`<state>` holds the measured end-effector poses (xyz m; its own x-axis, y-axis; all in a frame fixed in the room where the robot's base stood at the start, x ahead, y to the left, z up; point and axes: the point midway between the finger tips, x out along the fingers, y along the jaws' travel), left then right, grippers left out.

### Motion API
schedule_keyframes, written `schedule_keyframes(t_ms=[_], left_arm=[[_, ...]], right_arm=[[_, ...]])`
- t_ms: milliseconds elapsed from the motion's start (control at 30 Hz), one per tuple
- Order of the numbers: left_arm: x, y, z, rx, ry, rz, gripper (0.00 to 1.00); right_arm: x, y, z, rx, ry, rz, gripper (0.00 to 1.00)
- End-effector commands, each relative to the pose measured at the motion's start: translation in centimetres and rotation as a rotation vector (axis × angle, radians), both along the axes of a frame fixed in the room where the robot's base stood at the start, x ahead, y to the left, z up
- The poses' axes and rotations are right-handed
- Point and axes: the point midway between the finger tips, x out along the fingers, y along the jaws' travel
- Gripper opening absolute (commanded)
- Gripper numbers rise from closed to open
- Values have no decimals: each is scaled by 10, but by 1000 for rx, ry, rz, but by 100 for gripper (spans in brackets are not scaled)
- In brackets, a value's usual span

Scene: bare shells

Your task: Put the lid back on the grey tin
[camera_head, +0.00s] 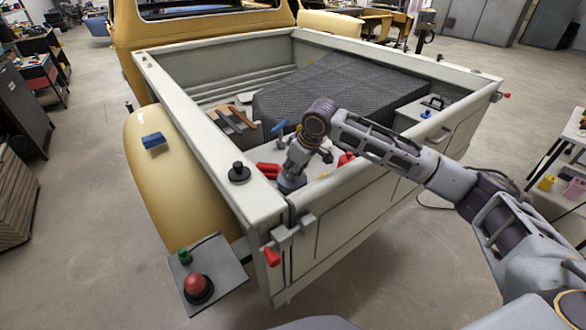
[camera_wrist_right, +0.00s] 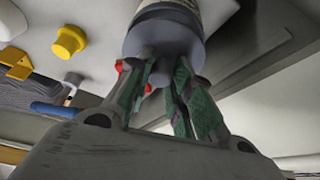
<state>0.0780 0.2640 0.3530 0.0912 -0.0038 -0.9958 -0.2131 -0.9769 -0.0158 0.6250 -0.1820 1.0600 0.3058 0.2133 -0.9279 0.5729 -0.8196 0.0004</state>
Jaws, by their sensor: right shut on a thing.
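My right gripper (camera_head: 293,168) points down at the near corner of the truck bed. In the right wrist view its green-padded fingers (camera_wrist_right: 165,95) are shut on the small knob of a grey round lid (camera_wrist_right: 165,35). The grey tin (camera_wrist_right: 170,5), with a pale band, shows just past the lid at the top edge. In the head view a grey round piece (camera_head: 290,183) shows under the fingers; lid and tin cannot be told apart there. Whether the lid is fully seated is hidden. My left gripper is not in view.
The cream truck bed (camera_head: 200,118) has raised walls around the spot. A black knobbed piece (camera_head: 238,172) stands on the left rail. Red pieces (camera_head: 268,169), a blue-handled item (camera_head: 279,127) and a dark padded cover (camera_head: 335,90) lie nearby. A red button (camera_head: 198,287) sits on a low plate.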

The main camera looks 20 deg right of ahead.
Motion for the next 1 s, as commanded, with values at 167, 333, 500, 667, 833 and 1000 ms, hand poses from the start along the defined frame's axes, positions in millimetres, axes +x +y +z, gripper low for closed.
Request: schedule_keyframes(t_ms=[167,333,500,667,833,1000], left_arm=[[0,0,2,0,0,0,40],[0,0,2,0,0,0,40],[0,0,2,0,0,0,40],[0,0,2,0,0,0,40],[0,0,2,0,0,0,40],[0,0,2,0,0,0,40]], right_arm=[[0,0,-8,2,0,-1,6],[1,0,-13,1,-2,0,6],[1,0,-14,0,-2,0,6],[1,0,-14,1,-2,0,6],[1,0,-14,1,-2,0,6],[1,0,-14,1,-2,0,6]])
